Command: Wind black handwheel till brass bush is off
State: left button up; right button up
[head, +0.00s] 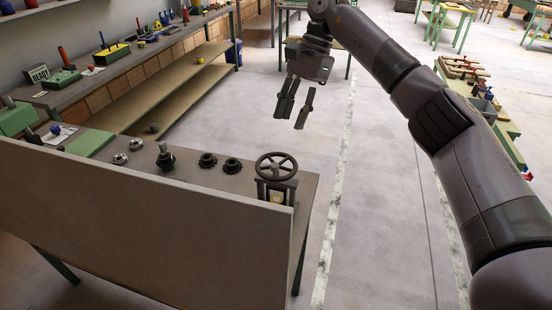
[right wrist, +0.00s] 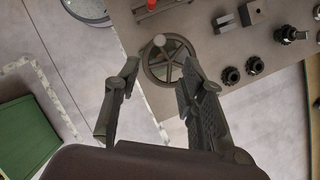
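The black handwheel (head: 276,167) sits on top of a dark press-like frame at the right end of the bench. A yellow, brass-coloured piece (head: 276,197) shows inside the frame below the wheel, partly hidden by the bench's raised panel. My right gripper (head: 294,103) is open and empty, fingers pointing down, apart from the wheel and behind it in the head view. In the right wrist view, the handwheel (right wrist: 180,75) shows beyond the open fingers of the right gripper (right wrist: 160,72), partly covered by one finger. The brass piece cannot be made out there. My left gripper is not in view.
Several dark knobs and fittings (head: 208,160) stand on the bench (head: 190,173) left of the wheel. A raised panel (head: 130,220) runs along its near side. Open floor (head: 375,170) lies right of the bench. A shelved workbench (head: 150,55) stands at the left.

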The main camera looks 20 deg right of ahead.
aim_at(275, 164)
jog(key=p+x, duration=0.3)
jog(key=x, duration=0.8)
jog(key=shift+s+a+p, duration=0.1)
jog(key=shift+a+p, duration=0.1)
jog(key=shift+p, duration=0.2)
jog(key=shift+a+f, duration=0.15)
jog(key=shift+f, duration=0.4)
jog(key=shift+c, duration=0.4)
grip_shut()
